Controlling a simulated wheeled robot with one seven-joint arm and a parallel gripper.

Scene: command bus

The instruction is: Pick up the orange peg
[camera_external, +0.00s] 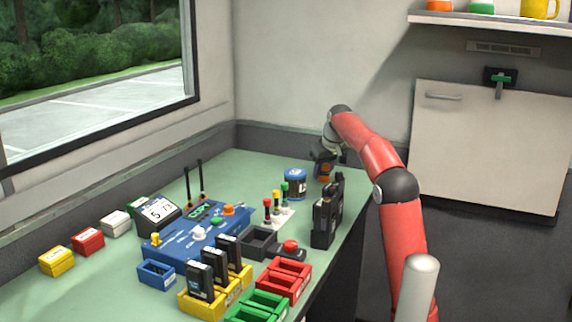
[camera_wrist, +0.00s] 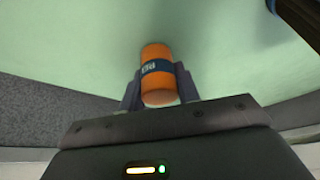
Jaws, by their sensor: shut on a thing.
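The orange peg (camera_wrist: 156,54) is a short orange cylinder with a dark blue labelled band. In the wrist view it sits between the two grey fingers of my gripper (camera_wrist: 158,88), which are shut on its sides. In the external view my gripper (camera_external: 322,157) points down over the back right of the green table (camera_external: 250,165). A small orange part of the peg (camera_external: 325,173) shows below it. I cannot tell whether the peg touches the table or is just above it. The far side of the peg is hidden.
A blue can (camera_external: 295,185) stands just left of my gripper. A black radio (camera_external: 322,222) stands in front, near the table's right edge. A blue console (camera_external: 195,240) and coloured bins (camera_external: 285,282) fill the front. The back left is clear.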

